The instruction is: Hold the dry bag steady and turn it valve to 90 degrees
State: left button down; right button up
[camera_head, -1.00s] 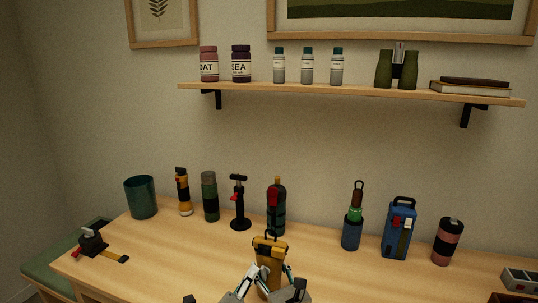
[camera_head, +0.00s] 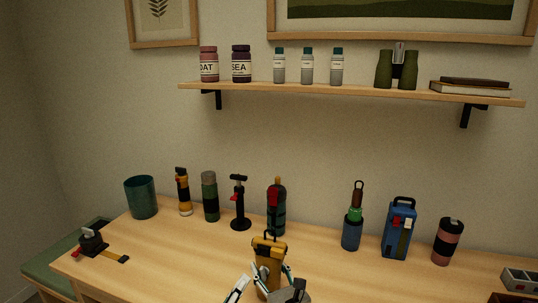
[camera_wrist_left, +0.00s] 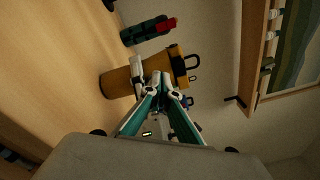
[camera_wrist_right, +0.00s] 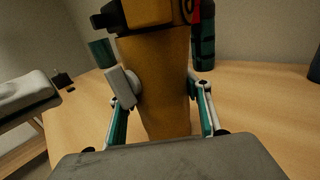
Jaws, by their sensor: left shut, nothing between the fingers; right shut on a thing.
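The dry bag (camera_head: 268,251) is a yellow-orange upright thing with a black loop on top, at the front middle of the table in the head view. It fills the middle of the right wrist view (camera_wrist_right: 160,85), where my right gripper (camera_wrist_right: 160,90) has a finger on each side of it. In the left wrist view the bag (camera_wrist_left: 118,84) lies beyond my left gripper (camera_wrist_left: 161,80), whose fingers are together and empty near its upper part. My left gripper (camera_head: 262,272) is partly merged with the bag in the head view. I cannot clearly make out the valve.
A red-and-dark bottle (camera_head: 277,210) stands behind the bag, with a black pump (camera_head: 239,205) to its left. A blue-and-green bottle (camera_head: 352,230) and a blue box (camera_head: 398,230) stand right. A shelf (camera_head: 350,91) hangs above. Bare table lies left of the bag.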

aim_at(263, 273)
pick_arm(q)
jog(key=shift+s+a, duration=0.25)
jog(key=shift+s, duration=0.4)
jog(key=shift+n+y, duration=0.3)
jog(key=shift+y, duration=0.2)
jog(key=shift+f+x, duration=0.1)
jog(key=shift+x, duration=1.4)
jog(key=shift+f+x, duration=0.15)
jog(key=shift+x, duration=1.3)
jog(key=shift+s+d+f, duration=0.25)
jog(key=shift+d+f, duration=0.05)
jog(key=shift+d, duration=0.25)
jog(key=shift+d+r, duration=0.25)
jog(key=shift+r, duration=0.15)
jog(key=shift+a+r, duration=0.1)
jog(key=shift+a, duration=0.05)
